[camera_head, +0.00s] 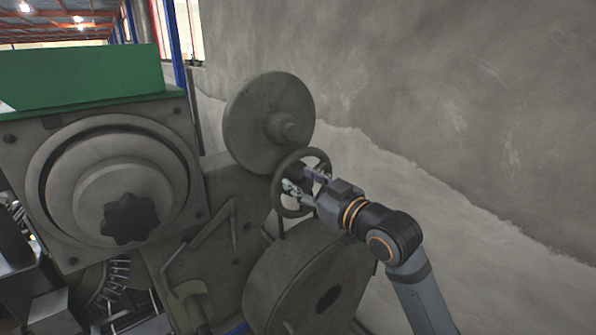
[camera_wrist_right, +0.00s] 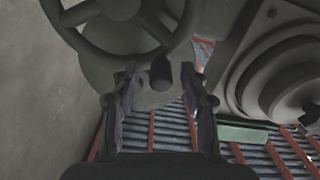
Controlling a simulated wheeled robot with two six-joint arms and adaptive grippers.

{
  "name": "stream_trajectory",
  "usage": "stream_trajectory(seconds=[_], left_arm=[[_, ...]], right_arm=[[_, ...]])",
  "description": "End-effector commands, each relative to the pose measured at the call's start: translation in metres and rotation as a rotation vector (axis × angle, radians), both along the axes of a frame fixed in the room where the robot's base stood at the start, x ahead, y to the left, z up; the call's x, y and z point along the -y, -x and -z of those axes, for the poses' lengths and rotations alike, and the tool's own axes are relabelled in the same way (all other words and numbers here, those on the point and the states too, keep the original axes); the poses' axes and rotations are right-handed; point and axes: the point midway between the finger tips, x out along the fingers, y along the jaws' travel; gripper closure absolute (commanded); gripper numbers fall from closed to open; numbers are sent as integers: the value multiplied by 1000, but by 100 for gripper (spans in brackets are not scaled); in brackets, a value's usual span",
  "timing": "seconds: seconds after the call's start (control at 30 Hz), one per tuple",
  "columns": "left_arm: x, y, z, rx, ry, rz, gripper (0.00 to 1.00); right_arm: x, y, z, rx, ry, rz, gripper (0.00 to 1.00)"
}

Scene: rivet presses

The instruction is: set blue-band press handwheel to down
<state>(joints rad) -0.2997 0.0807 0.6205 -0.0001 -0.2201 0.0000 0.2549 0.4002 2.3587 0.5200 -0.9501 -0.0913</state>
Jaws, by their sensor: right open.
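The handwheel (camera_head: 277,197) is a dark grey spoked wheel on the machine, near the middle of the head view. My right gripper (camera_head: 303,180) is in front of it with its fingers open, overlapping the wheel's face. In the right wrist view the wheel's rim (camera_wrist_right: 85,45) and spokes fill the upper left. A short dark peg (camera_wrist_right: 160,73) shows between the spread fingertips of my right gripper (camera_wrist_right: 164,78); I cannot tell whether they touch it. No blue band is clear on the part around the wheel. My left gripper is out of view.
A large round disc (camera_head: 258,115) stands behind the wheel, and a grey drum (camera_head: 275,285) sits below it. A green-topped machine (camera_head: 80,82) with a round face is at left. A bare concrete wall (camera_head: 450,90) is at right, with free room before it.

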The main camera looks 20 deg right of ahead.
Motion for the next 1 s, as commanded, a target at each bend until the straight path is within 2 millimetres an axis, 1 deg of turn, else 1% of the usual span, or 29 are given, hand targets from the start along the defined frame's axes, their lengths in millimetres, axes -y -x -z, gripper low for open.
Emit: stream_trajectory(seconds=[0.03, 0.2, 0.53, 0.87, 1.0], left_arm=[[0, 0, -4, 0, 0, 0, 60], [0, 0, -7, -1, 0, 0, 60], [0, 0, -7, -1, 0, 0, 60], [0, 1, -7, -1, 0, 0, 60], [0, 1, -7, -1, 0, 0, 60]], right_arm=[[-2, -4, -3, 0, -6, 0, 55], [-6, -14, -1, 0, -2, -2, 55], [-7, -16, 0, 0, 2, -3, 55], [-7, -16, 0, 0, 1, -3, 100], [-7, -16, 0, 0, 1, -3, 100]])
